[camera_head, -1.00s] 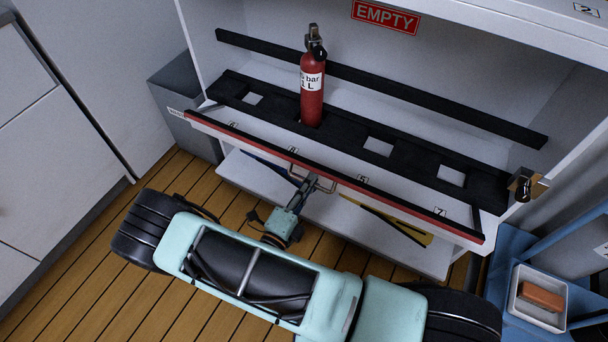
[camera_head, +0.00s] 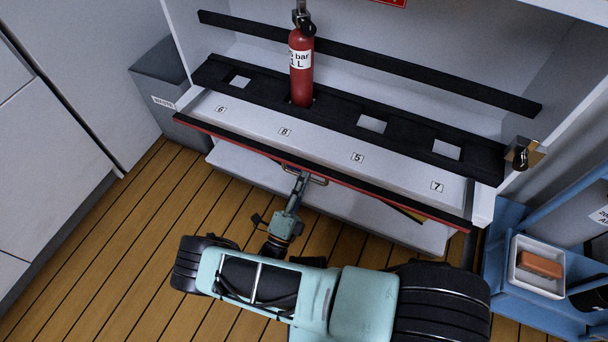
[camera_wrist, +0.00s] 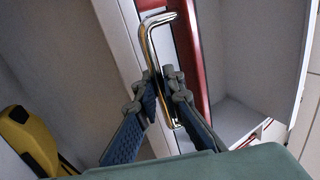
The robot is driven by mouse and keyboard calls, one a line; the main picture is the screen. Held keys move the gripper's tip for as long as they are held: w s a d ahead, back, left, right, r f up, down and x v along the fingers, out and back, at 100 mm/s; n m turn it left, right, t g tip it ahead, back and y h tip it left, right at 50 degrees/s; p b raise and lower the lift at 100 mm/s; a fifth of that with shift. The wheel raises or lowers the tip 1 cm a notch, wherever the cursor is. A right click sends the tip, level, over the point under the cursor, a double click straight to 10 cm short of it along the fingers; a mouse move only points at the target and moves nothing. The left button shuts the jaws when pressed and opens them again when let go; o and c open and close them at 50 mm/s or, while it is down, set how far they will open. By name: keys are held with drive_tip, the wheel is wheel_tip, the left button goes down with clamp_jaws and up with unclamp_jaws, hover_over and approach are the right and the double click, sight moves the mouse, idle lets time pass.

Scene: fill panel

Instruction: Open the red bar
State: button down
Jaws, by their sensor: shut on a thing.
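The red bar (camera_head: 406,202) runs along the front edge of the cabinet, with a black strip along its top. It is tilted outward and down, and the numbered white shelf strip behind it shows. A metal handle (camera_wrist: 151,47) is fixed to its front. My gripper (camera_head: 303,179) is at the handle near the middle of the bar. In the wrist view my gripper (camera_wrist: 161,95) has its two blue fingers closed around the handle's bar. The fingers partly hide the handle.
A red cylinder (camera_head: 301,70) stands upright in the black slotted rack (camera_head: 337,116). A grey waste box (camera_head: 165,85) is at the left. A blue stand (camera_head: 495,285) with a white tray (camera_head: 516,280) is at the right. A yellow object (camera_wrist: 32,138) lies below the bar. Wooden floor is clear at left.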

sight(304, 165)
drive_tip(key=shift+w+a+r, duration=0.1)
drive_tip(key=c, duration=2)
unclamp_jaws()
drive_tip(key=shift+c, duration=0.2)
drive_tip(key=shift+r, duration=0.1)
wheel_tip(304, 165, up, 10)
drive_tip(key=shift+f, duration=0.1)
